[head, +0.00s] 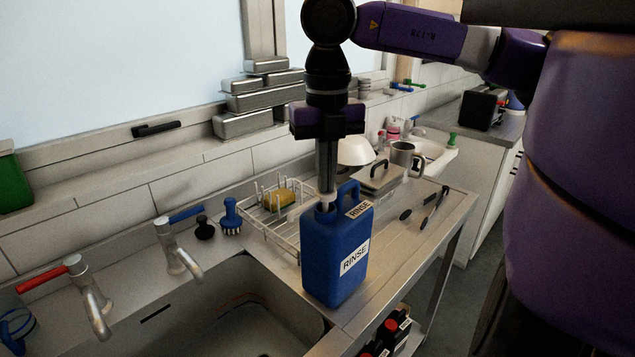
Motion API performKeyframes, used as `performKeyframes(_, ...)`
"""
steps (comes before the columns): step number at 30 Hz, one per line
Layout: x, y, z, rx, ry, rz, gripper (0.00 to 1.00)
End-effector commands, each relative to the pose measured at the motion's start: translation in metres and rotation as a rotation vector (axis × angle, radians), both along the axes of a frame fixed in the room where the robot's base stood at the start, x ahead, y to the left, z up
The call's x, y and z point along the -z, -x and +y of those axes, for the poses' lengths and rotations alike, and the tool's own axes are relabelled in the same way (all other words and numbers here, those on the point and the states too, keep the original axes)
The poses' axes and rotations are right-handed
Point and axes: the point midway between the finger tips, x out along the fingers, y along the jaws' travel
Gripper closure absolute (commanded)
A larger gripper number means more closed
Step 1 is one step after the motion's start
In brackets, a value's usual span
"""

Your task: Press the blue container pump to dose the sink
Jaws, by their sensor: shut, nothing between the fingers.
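The blue container (322,262), labelled RINSE, stands upright on the metal draining surface beside the right end of the sink (225,322). It has a moulded handle at its top right. My gripper (326,188) points straight down over the container's top, left of that handle. Its fingers are shut with nothing between them. The tips are at or just above the pump and neck, which are mostly hidden behind them. I cannot tell whether the tips touch the pump.
A wire dish rack (285,232) with a yellow sponge (279,199) stands behind the container. A blue-handled tap (180,245) and a red-handled tap (90,295) stand along the sink's back edge. Black tongs (432,208) lie at the right; the draining surface around them is fairly clear.

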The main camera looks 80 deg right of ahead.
Motion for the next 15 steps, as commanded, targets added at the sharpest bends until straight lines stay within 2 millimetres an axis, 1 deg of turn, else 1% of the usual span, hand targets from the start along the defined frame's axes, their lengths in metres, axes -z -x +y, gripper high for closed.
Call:
performKeyframes(5, -0.001, 0.0, 0.0, 0.0, -0.001, 0.0, 1.0)
performKeyframes(15, -0.013, 0.0, 0.0, 0.0, 0.0, 0.0, 1.0)
